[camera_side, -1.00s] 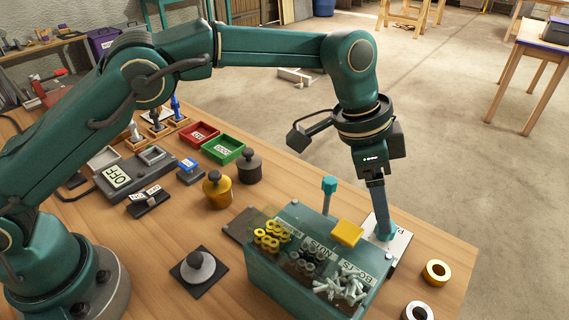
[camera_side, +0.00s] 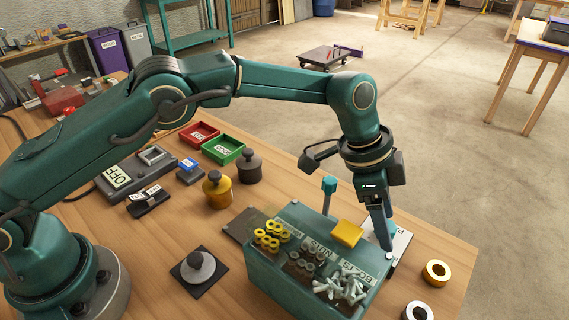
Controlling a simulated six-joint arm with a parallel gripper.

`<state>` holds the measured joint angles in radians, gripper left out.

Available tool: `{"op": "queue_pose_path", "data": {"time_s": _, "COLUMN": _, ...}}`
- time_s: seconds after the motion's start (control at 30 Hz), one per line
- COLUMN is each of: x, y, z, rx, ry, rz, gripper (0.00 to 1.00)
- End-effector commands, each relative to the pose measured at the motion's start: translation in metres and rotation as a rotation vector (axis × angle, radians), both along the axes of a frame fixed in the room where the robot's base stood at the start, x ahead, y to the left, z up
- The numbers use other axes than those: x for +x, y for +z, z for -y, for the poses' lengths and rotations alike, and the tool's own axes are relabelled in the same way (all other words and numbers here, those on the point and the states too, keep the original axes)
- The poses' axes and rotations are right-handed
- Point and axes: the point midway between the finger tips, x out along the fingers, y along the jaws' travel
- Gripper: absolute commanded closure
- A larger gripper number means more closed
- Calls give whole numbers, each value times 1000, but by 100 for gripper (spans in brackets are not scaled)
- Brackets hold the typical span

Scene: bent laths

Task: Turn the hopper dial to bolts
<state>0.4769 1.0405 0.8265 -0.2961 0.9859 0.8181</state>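The teal hopper box (camera_side: 262,268) stands at the table's front, with open compartments of yellow washers (camera_side: 267,239), grey nuts (camera_side: 308,262) and pale bolts (camera_side: 345,285). Labels read NUTS and BOLTS; the washers' label is hard to read. A white lettered plate (camera_side: 403,240) sits at its right end, partly covered by my gripper. My gripper (camera_side: 388,246) points down at this plate, its fingertips at or just over it. The dial's knob and where it points are hidden behind the fingers. I cannot tell whether the fingers are closed on it.
A yellow block (camera_side: 347,233) and a teal-topped post (camera_side: 329,187) stand close beside my gripper. Rings (camera_side: 436,272) lie at the right table edge. Weights (camera_side: 217,190), red and green trays (camera_side: 223,147) and an OFF box (camera_side: 118,176) stand farther left.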

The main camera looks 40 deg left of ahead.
Motion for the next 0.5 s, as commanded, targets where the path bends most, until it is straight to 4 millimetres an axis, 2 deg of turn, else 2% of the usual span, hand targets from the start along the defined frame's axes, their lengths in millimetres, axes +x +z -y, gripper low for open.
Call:
{"op": "queue_pose_path", "data": {"time_s": 0.03, "x": 0, "y": 0, "z": 0, "rx": 0, "ry": 0, "rz": 0, "gripper": 45}}
{"op": "queue_pose_path", "data": {"time_s": 0.17, "x": 0, "y": 0, "z": 0, "rx": 0, "ry": 0, "rz": 0, "gripper": 94}}
{"op": "queue_pose_path", "data": {"time_s": 0.2, "x": 0, "y": 0, "z": 0, "rx": 0, "ry": 0, "rz": 0, "gripper": 100}}
{"op": "queue_pose_path", "data": {"time_s": 0.37, "x": -1, "y": 0, "z": 0, "rx": 1, "ry": 18, "rz": -1, "gripper": 100}}
{"op": "queue_pose_path", "data": {"time_s": 0.5, "x": -1, "y": 1, "z": 1, "rx": 1, "ry": 111, "rz": 0, "gripper": 100}}
